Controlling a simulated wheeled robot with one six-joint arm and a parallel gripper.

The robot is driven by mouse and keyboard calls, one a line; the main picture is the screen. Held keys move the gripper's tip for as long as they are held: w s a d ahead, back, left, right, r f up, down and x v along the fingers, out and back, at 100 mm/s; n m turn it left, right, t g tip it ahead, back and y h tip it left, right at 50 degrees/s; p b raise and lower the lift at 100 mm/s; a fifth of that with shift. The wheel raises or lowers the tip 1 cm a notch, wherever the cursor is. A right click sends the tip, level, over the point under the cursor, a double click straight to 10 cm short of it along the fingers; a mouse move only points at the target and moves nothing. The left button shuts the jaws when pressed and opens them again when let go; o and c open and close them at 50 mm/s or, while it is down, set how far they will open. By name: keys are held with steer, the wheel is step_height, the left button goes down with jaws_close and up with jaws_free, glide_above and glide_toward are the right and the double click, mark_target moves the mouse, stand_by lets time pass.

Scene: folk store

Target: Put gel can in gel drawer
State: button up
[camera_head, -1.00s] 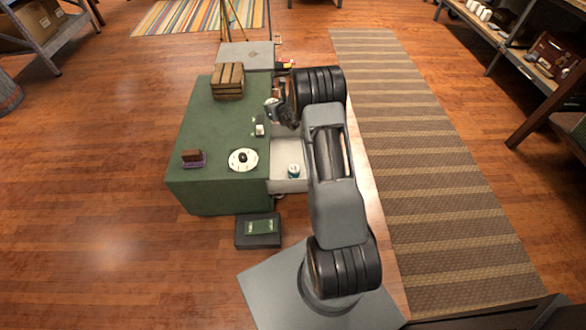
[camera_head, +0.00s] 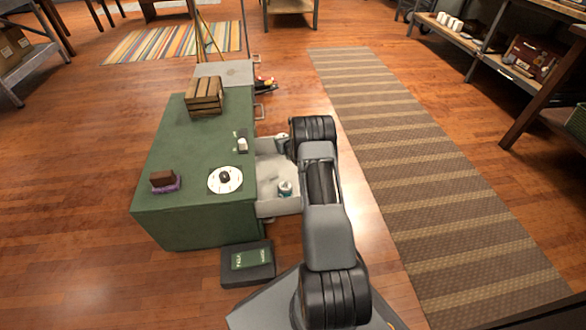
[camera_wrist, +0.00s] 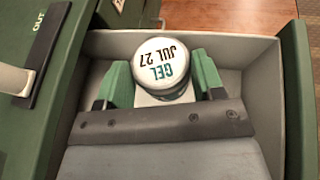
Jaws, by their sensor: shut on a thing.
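The gel can (camera_wrist: 160,65) has a white lid marked "GEL JUL 27". My gripper (camera_wrist: 162,84) is shut on it, with green fingertips on either side. The can is held over or inside the open pale drawer (camera_wrist: 262,85); whether it touches the floor cannot be told. In the head view the drawer (camera_head: 275,207) sticks out from the right side of the green counter (camera_head: 190,150). My gripper (camera_head: 284,147) is at the drawer's far part, partly hidden by my arm. Another small can (camera_head: 285,188) stands in the drawer's near part.
On the counter are a wooden crate (camera_head: 204,96), a round white plate (camera_head: 225,179), a brown block on a purple base (camera_head: 163,181), and a white item on a dark "OUT" strip (camera_wrist: 45,50). A dark box (camera_head: 248,264) lies on the floor in front.

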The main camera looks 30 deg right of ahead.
steer(key=s+f+b, duration=0.1)
steer(key=s+f, duration=0.1)
steer(key=f, duration=0.1)
steer(key=s+f+b, duration=0.2)
steer(key=f, duration=0.1)
steer(key=s+f+b, duration=0.1)
steer(key=s+f, duration=0.1)
steer(key=f, duration=0.1)
steer(key=shift+s+d+f, duration=0.2)
steer(key=shift+s+d, duration=0.1)
steer(key=shift+d, duration=0.05)
steer(key=shift+f, duration=0.1)
steer(key=shift+f+b, duration=0.1)
steer(key=shift+b, duration=0.25)
steer(key=shift+f, duration=0.15)
steer(key=o, duration=1)
